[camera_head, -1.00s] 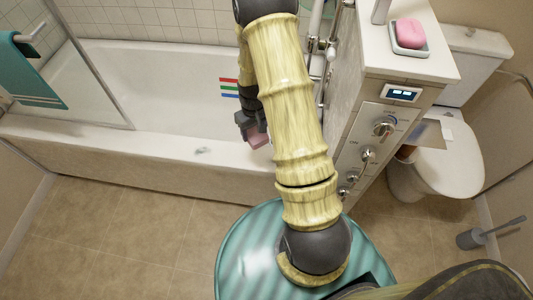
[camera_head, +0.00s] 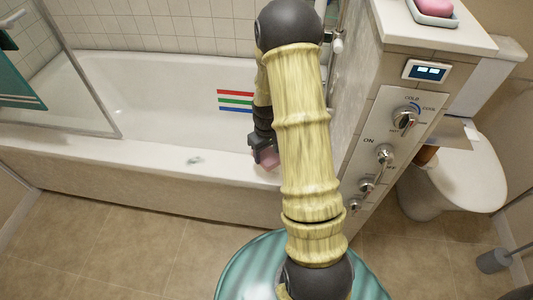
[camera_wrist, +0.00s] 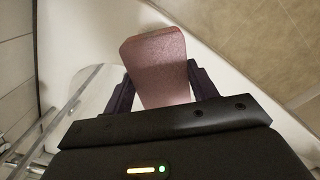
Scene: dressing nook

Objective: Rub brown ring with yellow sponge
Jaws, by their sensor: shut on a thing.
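My gripper (camera_head: 264,150) is shut on a pink, block-shaped sponge (camera_wrist: 160,68). No wholly yellow sponge and no clear brown ring show. A small grey-green smudge (camera_head: 193,160) lies on the front rim of the white bathtub (camera_head: 100,137), left of my gripper and apart from it.
Red, green and blue stripes (camera_head: 235,100) mark the tub's inside. A glass screen (camera_head: 85,75) stands at the left.

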